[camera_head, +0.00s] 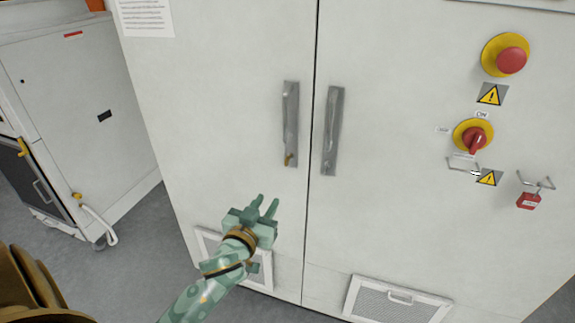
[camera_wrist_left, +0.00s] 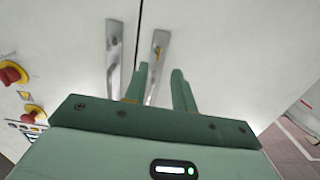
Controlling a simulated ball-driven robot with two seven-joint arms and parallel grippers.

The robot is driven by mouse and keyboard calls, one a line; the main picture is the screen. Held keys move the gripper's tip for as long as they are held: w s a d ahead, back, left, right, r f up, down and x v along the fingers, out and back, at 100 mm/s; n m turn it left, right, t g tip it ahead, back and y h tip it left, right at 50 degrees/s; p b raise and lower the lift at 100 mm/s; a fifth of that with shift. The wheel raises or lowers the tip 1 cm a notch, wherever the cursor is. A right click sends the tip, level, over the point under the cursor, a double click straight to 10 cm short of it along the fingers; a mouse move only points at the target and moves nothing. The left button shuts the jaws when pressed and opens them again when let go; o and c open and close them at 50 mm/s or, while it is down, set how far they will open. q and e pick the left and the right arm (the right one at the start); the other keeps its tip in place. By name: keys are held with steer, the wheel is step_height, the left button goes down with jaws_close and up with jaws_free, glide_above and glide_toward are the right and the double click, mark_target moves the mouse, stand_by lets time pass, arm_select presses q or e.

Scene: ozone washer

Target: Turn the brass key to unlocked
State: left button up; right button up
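The small brass key (camera_head: 288,160) sits at the lower end of the left grey door handle (camera_head: 291,115) on a white cabinet. In the left wrist view, a small brass-coloured spot, apparently the key (camera_wrist_left: 157,52), shows on the handle beyond my fingers. Its exact turn angle is too small to tell. My left gripper (camera_head: 267,203) is below and slightly left of the key, apart from it, with its two fingers spread and empty, pointing up toward the handle. The left wrist view also shows the gripper (camera_wrist_left: 160,72) open. My right gripper is not in view.
The right door handle (camera_head: 333,130) is beside the left one across the door seam. A red rotary switch (camera_head: 474,138), an emergency stop (camera_head: 511,60) and a red padlock (camera_head: 528,201) are at the right. A vent (camera_head: 395,301) is low down. Another white cabinet (camera_head: 85,110) stands left.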

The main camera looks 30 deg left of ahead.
mark_target(287, 160)
arm_select(q)
steer(key=r+x, duration=0.1)
steer(key=x, duration=0.4)
steer(key=r+b+x, duration=0.1)
steer(key=x, duration=0.4)
steer(key=r+b+x, duration=0.1)
steer(key=x, duration=0.5)
steer(key=shift+a+r, duration=0.15)
jaws_close()
